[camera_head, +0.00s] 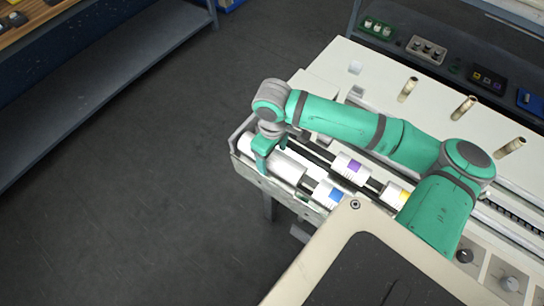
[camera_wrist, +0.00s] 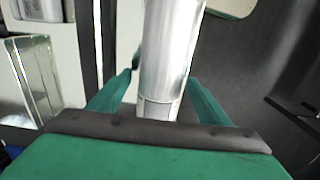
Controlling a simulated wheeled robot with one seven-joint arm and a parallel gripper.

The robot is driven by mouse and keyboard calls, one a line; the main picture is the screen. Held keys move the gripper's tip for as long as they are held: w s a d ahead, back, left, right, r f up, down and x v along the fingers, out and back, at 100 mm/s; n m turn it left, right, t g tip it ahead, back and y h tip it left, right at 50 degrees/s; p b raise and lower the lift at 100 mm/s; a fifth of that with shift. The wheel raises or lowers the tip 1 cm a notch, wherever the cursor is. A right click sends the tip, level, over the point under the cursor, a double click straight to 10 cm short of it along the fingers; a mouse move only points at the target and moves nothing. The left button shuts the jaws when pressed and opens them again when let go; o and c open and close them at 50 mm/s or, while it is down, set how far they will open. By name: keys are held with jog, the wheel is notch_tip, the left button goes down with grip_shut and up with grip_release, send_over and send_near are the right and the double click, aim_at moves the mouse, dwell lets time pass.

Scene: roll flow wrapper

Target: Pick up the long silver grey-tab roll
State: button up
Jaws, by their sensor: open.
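The long silver roll (camera_head: 287,168) lies in the wrapper's near-left trough, under my gripper (camera_head: 270,155). In the wrist view the silver roll (camera_wrist: 172,45) runs lengthwise between my two fingers, with its grey tab (camera_wrist: 156,108) close to the palm. My gripper (camera_wrist: 160,80) is open, one finger on each side of the roll. A gap shows at the right finger; I cannot tell whether the left one touches. Part of the roll is hidden by my gripper in the head view.
Rolls with a blue tab (camera_head: 328,194), a purple tab (camera_head: 350,167) and a yellow tab (camera_head: 395,192) lie close by on the wrapper (camera_head: 325,70). Upright tan pegs (camera_head: 464,107) stand behind. A dark-topped panel (camera_head: 390,270) is in front. Open floor lies left.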

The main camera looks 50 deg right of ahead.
jog(key=c, duration=1.8)
jog(key=shift+o, duration=0.2)
jog(key=shift+w, duration=0.15)
jog(key=shift+r, duration=0.1)
